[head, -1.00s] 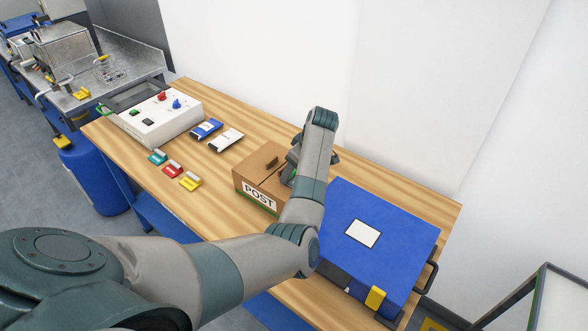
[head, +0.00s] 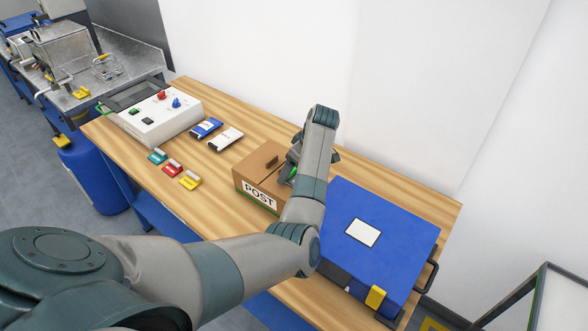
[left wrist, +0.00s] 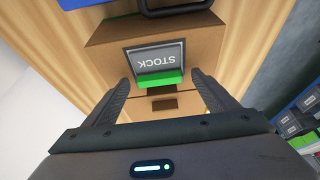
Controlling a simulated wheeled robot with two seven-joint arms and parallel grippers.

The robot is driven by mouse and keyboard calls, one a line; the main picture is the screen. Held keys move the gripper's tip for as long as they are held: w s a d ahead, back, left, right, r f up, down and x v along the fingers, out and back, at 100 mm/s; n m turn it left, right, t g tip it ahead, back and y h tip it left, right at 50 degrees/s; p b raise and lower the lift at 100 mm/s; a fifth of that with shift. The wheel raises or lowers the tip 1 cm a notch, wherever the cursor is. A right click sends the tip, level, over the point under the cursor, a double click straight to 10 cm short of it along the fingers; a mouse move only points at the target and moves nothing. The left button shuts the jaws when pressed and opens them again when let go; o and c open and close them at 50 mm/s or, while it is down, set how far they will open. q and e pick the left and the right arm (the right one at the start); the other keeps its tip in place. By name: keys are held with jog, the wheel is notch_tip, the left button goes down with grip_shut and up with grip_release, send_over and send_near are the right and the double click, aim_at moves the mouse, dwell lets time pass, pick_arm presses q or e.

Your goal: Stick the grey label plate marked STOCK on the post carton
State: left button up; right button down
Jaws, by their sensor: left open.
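The brown post carton (head: 249,175) stands on the bench with its white POST label facing front; it also fills the middle of the left wrist view (left wrist: 206,45). The grey label plate (left wrist: 157,58), marked STOCK and with a green edge strip, lies against the carton's top face, appearing upside down in that view. My left gripper (left wrist: 161,85) is open, its fingers apart on either side of the plate's green edge. In the head view my left gripper (head: 293,165) is over the carton, partly hidden by my own arm. My right gripper is not in view.
A blue case (head: 400,240) stands right of the carton. Left of it are a blue packet (head: 207,128), a white packet (head: 227,139) and teal, red and yellow tabbed pieces (head: 174,168). A white control box (head: 160,118) is at the far left. Bare wood lies between them.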

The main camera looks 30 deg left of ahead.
pick_arm(q)
jog(key=b+v, duration=0.4)
jog(key=v, duration=1.2)
jog(key=shift+r+b, duration=0.4)
jog(key=shift+d, duration=0.1)
